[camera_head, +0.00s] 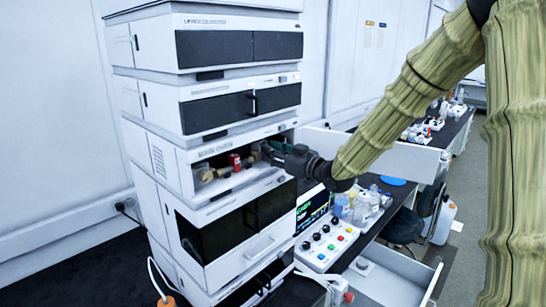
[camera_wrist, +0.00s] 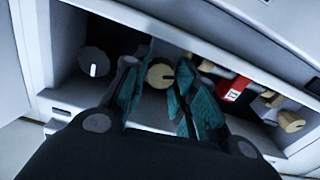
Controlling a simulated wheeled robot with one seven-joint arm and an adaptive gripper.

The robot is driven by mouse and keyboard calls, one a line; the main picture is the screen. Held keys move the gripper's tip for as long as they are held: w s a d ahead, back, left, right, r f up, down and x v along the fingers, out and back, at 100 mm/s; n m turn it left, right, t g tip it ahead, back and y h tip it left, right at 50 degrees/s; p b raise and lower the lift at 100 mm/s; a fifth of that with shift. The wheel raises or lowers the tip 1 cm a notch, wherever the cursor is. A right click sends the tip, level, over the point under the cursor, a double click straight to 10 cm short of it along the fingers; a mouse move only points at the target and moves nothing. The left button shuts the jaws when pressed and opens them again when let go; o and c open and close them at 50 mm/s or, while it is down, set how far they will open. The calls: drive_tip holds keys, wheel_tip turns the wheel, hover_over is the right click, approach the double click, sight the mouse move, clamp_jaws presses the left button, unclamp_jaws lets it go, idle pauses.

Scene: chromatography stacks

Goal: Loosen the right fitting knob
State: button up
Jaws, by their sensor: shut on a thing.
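A round beige knob (camera_wrist: 160,75) with a dark mark on its face sits between the two teal fingers of my gripper (camera_wrist: 158,92) in the wrist view. The fingers are shut on it. In the head view my gripper (camera_head: 270,150) reaches into the open bay of the white stack from the right; the fingers hide most of the held knob. Another brass-coloured knob (camera_head: 205,175) shows at the left of the bay. In the wrist view, beige fittings (camera_wrist: 291,121) lie to the right of the fingers.
A red part (camera_head: 235,162) stands in the bay, also seen in the wrist view (camera_wrist: 236,88). A grey knob (camera_wrist: 93,62) with a white mark is left of the fingers there. The bay edges are close. A button box (camera_head: 326,246) and bottles (camera_head: 358,205) stand at right.

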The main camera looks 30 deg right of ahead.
drive_tip(key=shift+f+n+b, duration=0.2)
drive_tip(key=shift+n+b, duration=0.3)
drive_tip(key=shift+b, duration=0.2)
drive_tip(key=shift+r, duration=0.2)
drive_tip(key=o, duration=1)
drive_tip(key=v, duration=1.2)
